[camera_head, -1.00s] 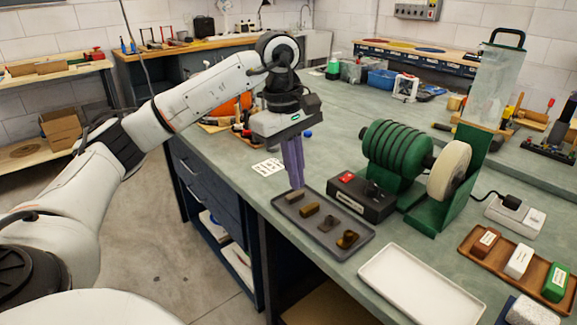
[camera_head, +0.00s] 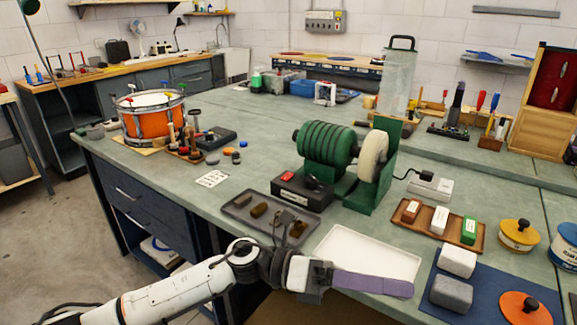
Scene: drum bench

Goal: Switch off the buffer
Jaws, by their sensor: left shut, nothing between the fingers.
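The buffer has a green ribbed motor (camera_head: 328,146) and a pale buffing wheel (camera_head: 373,158) in a green guard (camera_head: 390,150). It stands on the bench right of centre. A black control box (camera_head: 301,193) with a red switch (camera_head: 288,177) sits at its front left. A black cord runs from the buffer to a white socket block (camera_head: 430,187) on the right. My left gripper (camera_head: 408,288) is shut and empty. Its purple fingers point right, across the front of the white tray, apart from the buffer. My right gripper is not in view.
A dark tray (camera_head: 240,212) with small blocks lies before the control box, partly hidden by my left arm. The white tray (camera_head: 372,250) is empty. A wooden tray (camera_head: 445,237) holds three bars. An orange drum (camera_head: 152,118) stands at the left. The bench behind the buffer has free room.

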